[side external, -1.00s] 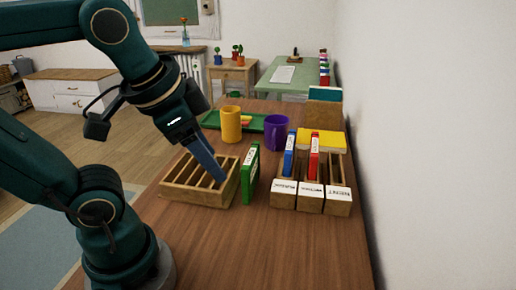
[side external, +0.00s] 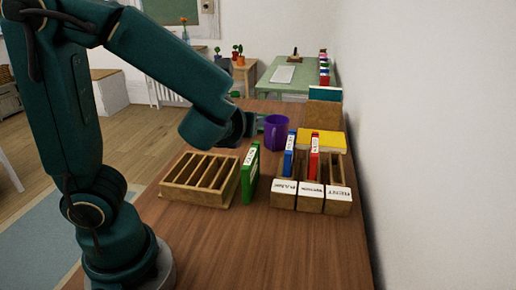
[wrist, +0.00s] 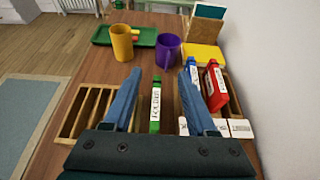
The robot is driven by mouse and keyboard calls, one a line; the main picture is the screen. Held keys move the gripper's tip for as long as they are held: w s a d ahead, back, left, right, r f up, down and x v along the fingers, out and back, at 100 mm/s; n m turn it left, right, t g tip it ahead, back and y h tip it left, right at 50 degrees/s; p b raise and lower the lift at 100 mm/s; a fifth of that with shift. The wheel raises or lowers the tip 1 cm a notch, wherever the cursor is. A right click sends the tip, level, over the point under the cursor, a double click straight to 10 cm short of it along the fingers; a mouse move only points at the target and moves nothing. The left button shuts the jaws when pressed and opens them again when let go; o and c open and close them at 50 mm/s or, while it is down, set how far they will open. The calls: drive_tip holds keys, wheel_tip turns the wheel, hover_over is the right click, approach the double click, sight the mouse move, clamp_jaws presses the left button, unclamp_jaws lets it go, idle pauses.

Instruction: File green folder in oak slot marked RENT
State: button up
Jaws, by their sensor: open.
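The green folder (side external: 250,175) stands upright, its white-labelled spine showing, at the right side of a slatted wooden rack. The oak slots (side external: 310,203) are to its right, with three white front labels. The right label (side external: 339,191) seems to read RENT, though the print is small; the slot behind it looks empty. A blue folder (side external: 289,155) is in the left slot and a red folder (side external: 313,157) in the middle one. In the wrist view, my gripper (wrist: 158,76) is open, its blue fingers on either side of the green folder (wrist: 155,108) in the picture, not visibly touching it.
The slatted rack (side external: 198,188) has empty slots. A purple mug (side external: 276,132) and yellow book (side external: 322,140) stand behind; an orange mug (wrist: 122,42) and green tray (wrist: 100,35) show in the wrist view. A white wall (side external: 430,150) borders the right. The front table is clear.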

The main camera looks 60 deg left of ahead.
sight(244, 173)
wheel_tip(244, 173, down, 13)
drive_tip(key=shift+r, duration=0.2)
drive_tip(key=shift+x, duration=2.55)
clamp_jaws()
